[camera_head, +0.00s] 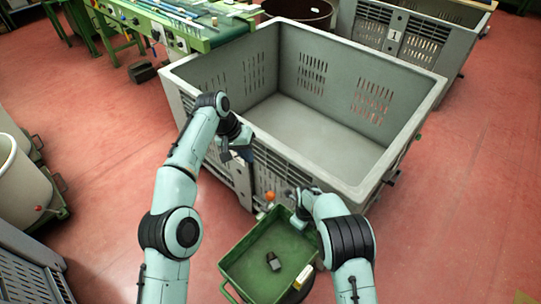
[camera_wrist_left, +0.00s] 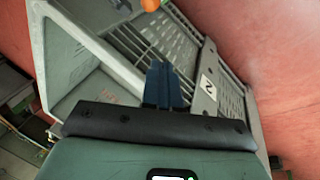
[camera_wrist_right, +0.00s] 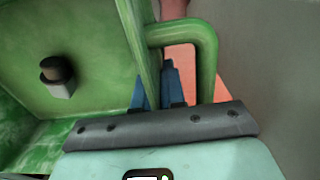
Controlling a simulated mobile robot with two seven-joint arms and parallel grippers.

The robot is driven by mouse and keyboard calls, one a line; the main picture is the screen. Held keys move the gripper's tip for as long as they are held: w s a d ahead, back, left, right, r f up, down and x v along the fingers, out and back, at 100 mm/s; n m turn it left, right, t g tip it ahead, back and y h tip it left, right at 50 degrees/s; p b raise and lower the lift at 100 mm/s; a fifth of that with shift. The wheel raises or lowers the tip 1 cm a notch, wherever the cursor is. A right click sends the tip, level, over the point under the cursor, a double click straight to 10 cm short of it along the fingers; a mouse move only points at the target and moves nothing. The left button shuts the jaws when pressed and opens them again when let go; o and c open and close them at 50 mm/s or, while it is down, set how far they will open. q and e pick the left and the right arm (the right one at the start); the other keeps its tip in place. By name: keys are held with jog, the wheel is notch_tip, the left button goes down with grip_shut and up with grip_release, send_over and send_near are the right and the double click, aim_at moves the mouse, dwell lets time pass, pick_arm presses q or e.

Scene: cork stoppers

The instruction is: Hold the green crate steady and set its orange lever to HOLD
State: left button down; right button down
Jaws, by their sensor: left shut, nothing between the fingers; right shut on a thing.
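The green crate (camera_head: 250,283) stands low in front of the large grey bin; its inside also fills the left of the right wrist view (camera_wrist_right: 100,30). A dark and grey block (camera_head: 273,262) lies in it. The orange lever knob (camera_head: 270,196) shows just behind the crate's far edge, and at the top edge of the left wrist view (camera_wrist_left: 150,4). No HOLD mark is readable. My right gripper (camera_wrist_right: 158,85) is shut on the crate's rim, beside its green bar handle (camera_wrist_right: 205,50). My left gripper (camera_head: 240,154) is shut and empty by the bin's near wall, up and left of the knob.
The large grey bin (camera_head: 330,165) is empty and has slotted walls. Another grey bin (camera_head: 440,35) and a green conveyor bench (camera_head: 230,30) stand behind. Pale tubs (camera_head: 20,180) are at the left. Red floor (camera_head: 470,200) is free at the right.

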pick_arm(q)
jog(key=s+a+f+m+g+y, duration=0.35)
jog(key=s+f+y, duration=0.7)
jog(key=f, duration=0.35)
jog(key=m+t+h, duration=0.2)
jog(key=m+t, duration=1.3)
send_near(272, 199)
jog(key=x, duration=0.7)
